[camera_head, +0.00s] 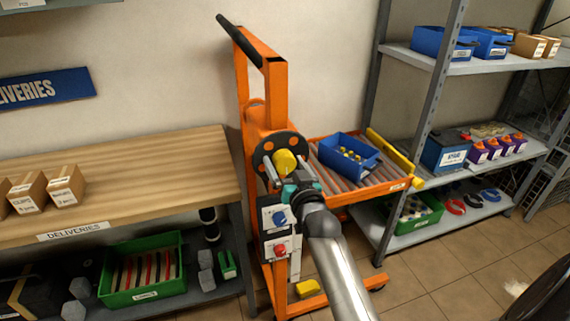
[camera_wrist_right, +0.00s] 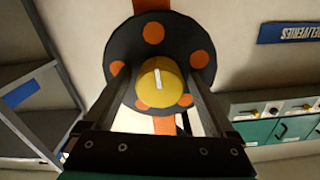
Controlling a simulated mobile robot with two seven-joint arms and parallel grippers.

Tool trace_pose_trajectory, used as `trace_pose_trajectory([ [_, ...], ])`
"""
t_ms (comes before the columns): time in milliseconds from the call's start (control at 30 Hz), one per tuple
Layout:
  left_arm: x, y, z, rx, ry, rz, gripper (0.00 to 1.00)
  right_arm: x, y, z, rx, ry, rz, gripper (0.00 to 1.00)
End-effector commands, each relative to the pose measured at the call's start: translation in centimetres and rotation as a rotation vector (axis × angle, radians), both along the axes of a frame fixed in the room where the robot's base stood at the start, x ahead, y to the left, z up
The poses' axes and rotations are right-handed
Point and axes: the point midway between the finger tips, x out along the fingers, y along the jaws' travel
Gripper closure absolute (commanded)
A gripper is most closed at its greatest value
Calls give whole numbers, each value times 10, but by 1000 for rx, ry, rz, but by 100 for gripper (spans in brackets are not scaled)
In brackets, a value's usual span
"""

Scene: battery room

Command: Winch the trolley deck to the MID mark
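The orange trolley (camera_head: 268,85) stands between the wooden bench and the grey shelving. Its roller deck (camera_head: 385,185) sits partway up the mast, about level with the bench top, and carries a blue bin (camera_head: 340,158) of small cells. The winch wheel (camera_head: 262,156) is a black disc with orange holes and a yellow hub knob (camera_head: 285,162). My right gripper (camera_head: 277,176) is at the wheel. In the wrist view its open fingers (camera_wrist_right: 158,90) stand on both sides of the yellow knob (camera_wrist_right: 160,82), with gaps visible. I cannot make out the MID mark. My left gripper is out of view.
A control box with a blue knob (camera_head: 280,217) and a red button (camera_head: 280,250) is below the wheel, close to my right arm. The wooden bench (camera_head: 150,165) is at left. The grey shelving (camera_head: 440,90) stands close to the deck's right side.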

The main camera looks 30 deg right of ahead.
Motion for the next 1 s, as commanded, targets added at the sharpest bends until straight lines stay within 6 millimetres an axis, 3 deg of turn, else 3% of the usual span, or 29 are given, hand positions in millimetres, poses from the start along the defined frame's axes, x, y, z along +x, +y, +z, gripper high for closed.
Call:
trace_pose_trajectory([
  [67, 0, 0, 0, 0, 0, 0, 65, 0, 0, 0, 0, 0, 0, 20],
  [667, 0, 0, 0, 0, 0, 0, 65, 0, 0, 0, 0, 0, 0, 88],
  [1000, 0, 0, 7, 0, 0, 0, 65, 0, 0, 1, -50, 13, 0, 90],
])
